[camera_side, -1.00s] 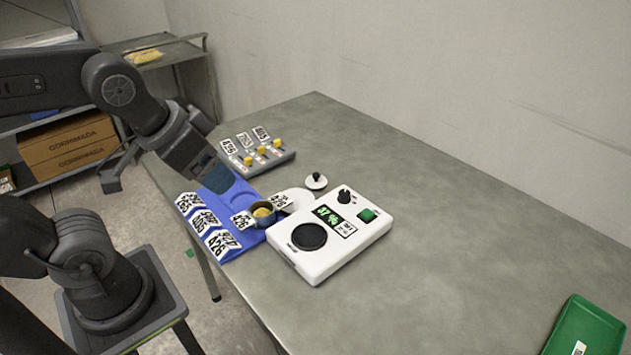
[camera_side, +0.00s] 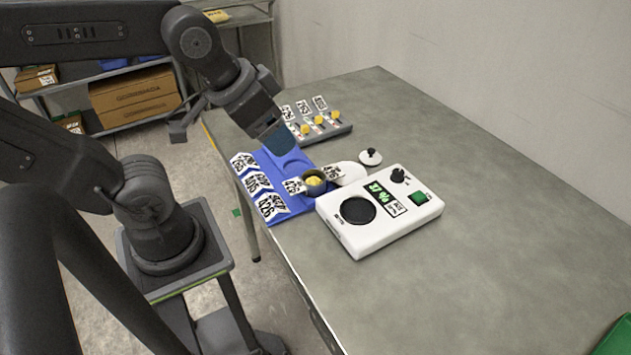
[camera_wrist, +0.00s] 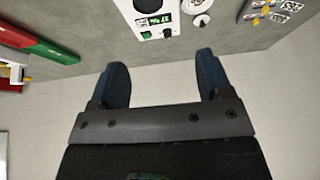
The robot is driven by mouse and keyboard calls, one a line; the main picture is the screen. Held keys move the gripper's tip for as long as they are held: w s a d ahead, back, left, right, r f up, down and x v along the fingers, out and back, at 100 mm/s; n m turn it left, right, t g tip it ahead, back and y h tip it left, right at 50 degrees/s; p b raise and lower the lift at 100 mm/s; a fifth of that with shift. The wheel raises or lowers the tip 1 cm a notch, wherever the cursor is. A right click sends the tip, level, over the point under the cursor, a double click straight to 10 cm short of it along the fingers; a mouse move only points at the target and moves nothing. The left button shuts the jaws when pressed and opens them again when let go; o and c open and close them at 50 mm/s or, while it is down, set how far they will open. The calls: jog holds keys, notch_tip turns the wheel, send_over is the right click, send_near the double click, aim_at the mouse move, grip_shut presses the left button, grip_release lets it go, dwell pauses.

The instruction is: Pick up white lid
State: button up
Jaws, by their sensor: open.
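The white lid (camera_side: 370,158) is a small round disc with a black knob. It lies on the grey table just behind the white scale. In the wrist view the lid (camera_wrist: 201,20) shows near the top edge, beyond my right-hand finger. My gripper (camera_side: 281,139) is above the far end of the blue mat, to the left of the lid and apart from it. In the wrist view my gripper (camera_wrist: 162,75) has its two blue fingers spread wide with nothing between them.
The white scale (camera_side: 408,222) stands in front of the lid. A small pot (camera_side: 306,187) with yellow contents and a pale rounded piece (camera_side: 352,170) are left of it. The blue mat (camera_side: 284,212) holds several number cards. A grey rack (camera_side: 334,131) stands behind. The table's right side is largely clear.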

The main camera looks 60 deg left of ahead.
jog(key=shift+c, duration=0.2)
jog(key=m+g+y, duration=0.1)
jog(key=m+g, duration=0.5)
jog(key=m, duration=1)
send_over(372, 150)
jog(key=d, duration=0.2)
notch_tip(372, 150, down, 12)
jog(key=f, duration=0.4)
jog(key=a+f, duration=0.1)
jog(key=f, duration=0.4)
jog(key=a+f, duration=0.1)
jog(key=f, duration=0.3)
jog(key=shift+f, duration=0.3)
jog(key=shift+c, duration=0.3)
jog(key=c, duration=0.5)
